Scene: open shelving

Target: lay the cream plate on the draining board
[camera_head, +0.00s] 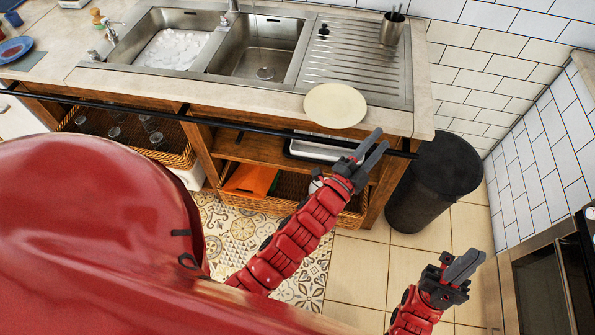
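The cream plate (335,105) lies at the front edge of the counter, below the sink unit. It overlaps the front rim of the ribbed steel draining board (352,50); whether it rests flat or tilted on that rim I cannot tell. My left gripper (378,142) is just in front of the counter edge, below and right of the plate and apart from it. Its two fingers are spread with nothing between them. My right gripper (472,262) is low at the right over the floor, far from the plate. I cannot tell whether its fingers are apart.
A steel cup (391,28) stands at the board's back right, and a small dark object (323,31) at its left. A black rail (270,130) runs along the counter front. A black bin (434,182) stands right.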

